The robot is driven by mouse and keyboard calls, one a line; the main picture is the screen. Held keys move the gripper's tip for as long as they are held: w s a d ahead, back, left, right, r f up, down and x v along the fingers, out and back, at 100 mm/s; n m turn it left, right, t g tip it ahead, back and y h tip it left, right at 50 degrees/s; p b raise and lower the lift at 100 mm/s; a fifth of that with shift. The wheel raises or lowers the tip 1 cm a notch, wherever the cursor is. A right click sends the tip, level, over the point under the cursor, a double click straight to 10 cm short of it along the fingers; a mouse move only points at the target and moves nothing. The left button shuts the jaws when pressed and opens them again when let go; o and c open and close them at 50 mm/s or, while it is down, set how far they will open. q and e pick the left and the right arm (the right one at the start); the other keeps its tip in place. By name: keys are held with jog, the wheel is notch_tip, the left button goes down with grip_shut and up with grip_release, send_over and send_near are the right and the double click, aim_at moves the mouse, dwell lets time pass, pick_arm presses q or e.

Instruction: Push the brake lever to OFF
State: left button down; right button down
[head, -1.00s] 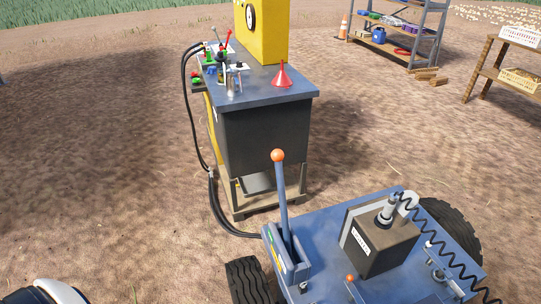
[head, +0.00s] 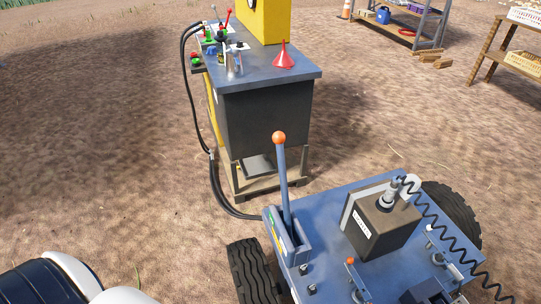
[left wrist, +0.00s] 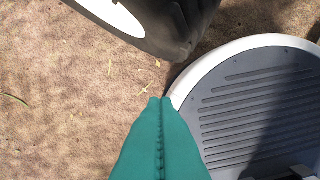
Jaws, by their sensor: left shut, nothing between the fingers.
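The brake lever (head: 283,181) is a blue-grey handle with an orange ball knob, standing nearly upright in the head view. It rises from a slotted housing with a coloured label (head: 276,238) at the left front corner of the blue wheeled machine (head: 330,200). My left gripper (left wrist: 161,99) shows in the left wrist view as two teal fingers, shut together with nothing between them. It is above bare dirt, beside my own base. It is not in the head view, and the lever does not show in the wrist view. My right gripper is in neither view.
A black cabinet (head: 265,125) with a grey top stands behind the lever, holding a red funnel (head: 284,58). Black hoses (head: 214,180) run down its left side. A battery-like box (head: 382,225) sits right of the lever. Open dirt lies to the left.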

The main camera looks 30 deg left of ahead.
pick_arm(q)
jog(key=w+d+r+n+t, duration=0.1)
jog(key=w+r, duration=0.3)
jog(key=r, duration=0.6)
jog(key=w+r+t+h, duration=0.1)
jog(key=w+r, duration=0.4)
jog(key=r, duration=0.5)
jog(key=w+d+r+n+t, duration=0.1)
jog(key=w+r, duration=0.3)
jog(key=r, duration=0.7)
jog(key=w+a+r+n+t+h, duration=0.2)
jog(key=w+n+t, duration=0.15)
jog(key=w, duration=0.45)
jog(key=w+a+r+n+t+h, duration=0.1)
jog(key=w+a+n+t+h, duration=0.1)
jog(key=w+n, duration=0.4)
jog(key=w+a+r+n+t+y, duration=0.1)
jog(key=w+a+r+n+t, duration=0.1)
jog(key=w+a+n, duration=0.3)
jog(key=w+a+r+n+t+y, duration=0.1)
jog(key=w+a+r+n+t, duration=0.2)
jog(key=a, duration=0.7)
jog(key=w+r+n, duration=0.2)
jog(key=w, duration=0.2)
jog(key=shift+w+y, duration=0.35)
jog(key=shift+y, duration=0.05)
jog(key=shift+w+n+t, duration=0.1)
jog(key=shift+n+t, duration=0.15)
